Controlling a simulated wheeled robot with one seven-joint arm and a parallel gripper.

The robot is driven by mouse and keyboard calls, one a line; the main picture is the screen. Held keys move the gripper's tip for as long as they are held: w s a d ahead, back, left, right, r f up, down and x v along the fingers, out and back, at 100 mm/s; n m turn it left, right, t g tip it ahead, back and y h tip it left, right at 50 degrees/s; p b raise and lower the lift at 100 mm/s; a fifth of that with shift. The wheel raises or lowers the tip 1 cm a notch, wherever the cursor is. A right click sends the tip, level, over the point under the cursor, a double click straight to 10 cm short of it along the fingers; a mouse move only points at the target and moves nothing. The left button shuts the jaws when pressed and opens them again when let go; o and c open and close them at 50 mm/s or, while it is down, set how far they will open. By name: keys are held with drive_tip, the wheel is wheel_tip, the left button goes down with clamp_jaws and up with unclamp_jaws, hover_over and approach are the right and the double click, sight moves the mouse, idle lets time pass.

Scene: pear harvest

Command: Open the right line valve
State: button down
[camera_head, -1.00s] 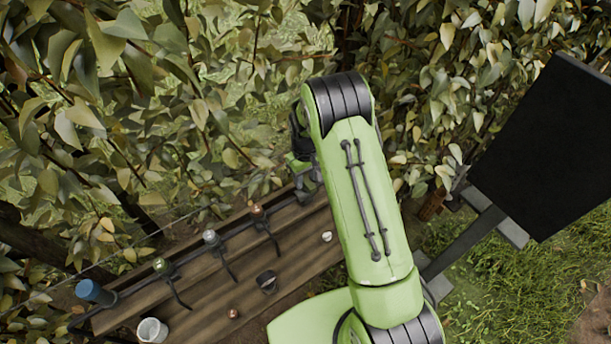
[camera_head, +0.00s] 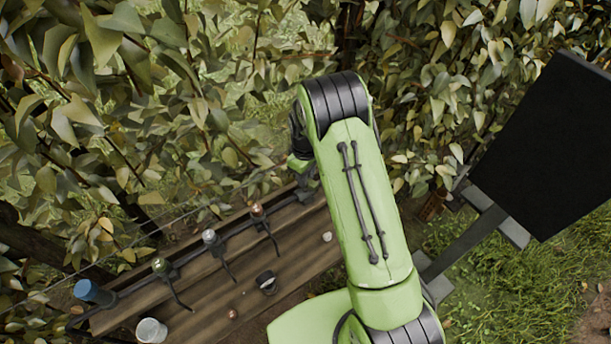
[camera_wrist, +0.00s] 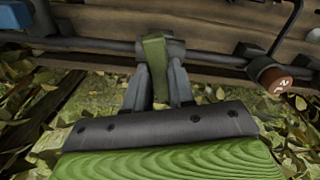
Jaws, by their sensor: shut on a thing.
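A dark line pipe (camera_wrist: 100,47) runs along a wooden board in the wrist view. A valve sits on it with a flat green handle (camera_wrist: 155,62), which points towards the camera. My gripper (camera_wrist: 157,75) has its two grey fingers on either side of the handle and is shut on it. In the head view, my gripper (camera_head: 306,181) is at the far right end of the wooden bench, largely hidden by my arm. The valve itself cannot be made out clearly there.
The wooden bench (camera_head: 205,300) carries a pipe with several fittings, a blue-topped cylinder (camera_head: 92,292), a white cup (camera_head: 151,330) and a black ring-like item (camera_head: 267,282). A brown round cap (camera_wrist: 275,80) is right of my gripper. Leaves crowd behind; a dark panel (camera_head: 545,145) stands right.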

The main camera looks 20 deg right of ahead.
drive_tip(key=n, duration=0.3)
drive_tip(key=shift+n+b, duration=0.3)
drive_tip(key=shift+n, duration=0.1)
drive_tip(key=n, duration=0.3)
drive_tip(key=shift+n, duration=0.3)
drive_tip(key=n+b, duration=0.1)
drive_tip(key=n, duration=0.2)
drive_tip(key=shift+n, duration=1.9)
drive_tip(key=c, duration=1)
unclamp_jaws()
drive_tip(key=shift+o, duration=0.2)
drive_tip(key=shift+r, duration=0.15)
wheel_tip(320, 180, up, 16)
drive_tip(key=p, duration=0.2)
drive_tip(key=shift+f+p, duration=0.25)
drive_tip(key=shift+p, duration=0.15)
